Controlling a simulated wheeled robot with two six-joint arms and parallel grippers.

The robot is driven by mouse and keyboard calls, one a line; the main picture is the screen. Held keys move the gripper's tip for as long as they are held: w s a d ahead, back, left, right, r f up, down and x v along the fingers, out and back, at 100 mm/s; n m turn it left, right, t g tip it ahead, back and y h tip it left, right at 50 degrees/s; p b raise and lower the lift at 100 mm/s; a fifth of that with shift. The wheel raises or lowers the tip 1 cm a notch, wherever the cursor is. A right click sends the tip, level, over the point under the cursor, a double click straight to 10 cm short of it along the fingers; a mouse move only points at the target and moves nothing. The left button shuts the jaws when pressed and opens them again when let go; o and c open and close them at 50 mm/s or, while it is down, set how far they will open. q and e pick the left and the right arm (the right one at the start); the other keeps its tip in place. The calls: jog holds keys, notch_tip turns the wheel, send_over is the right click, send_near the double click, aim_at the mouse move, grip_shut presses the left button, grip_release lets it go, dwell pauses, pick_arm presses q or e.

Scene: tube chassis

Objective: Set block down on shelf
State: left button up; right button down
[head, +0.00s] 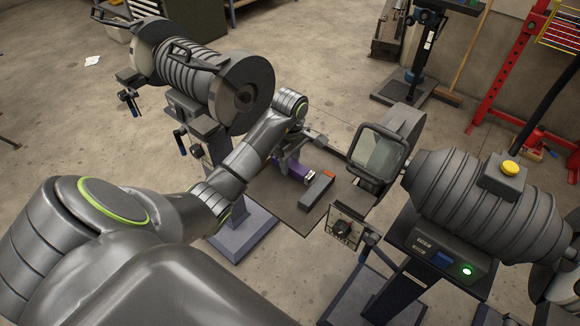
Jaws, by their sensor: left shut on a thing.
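My left arm comes in from the lower left and bends down over the dark flat shelf (262,190) between the machines. My left gripper (291,160) is small and partly hidden at the end of it, low over the shelf. It is shut on what looks like the purple block (297,172), which has a pale end. I cannot tell whether the block touches the shelf. My right gripper is not in view.
A grey bar with an orange end (316,190) lies on the shelf, close right of the purple block. A framed clear shield (379,154) stands right of it. Ribbed machines stand at the left (190,75) and right (480,200).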

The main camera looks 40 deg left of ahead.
pick_arm(q)
jog(key=shift+f, duration=0.55)
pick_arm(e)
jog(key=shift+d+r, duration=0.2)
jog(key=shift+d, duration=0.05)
pick_arm(q)
jog(key=shift+f, duration=0.15)
jog(key=o, duration=1)
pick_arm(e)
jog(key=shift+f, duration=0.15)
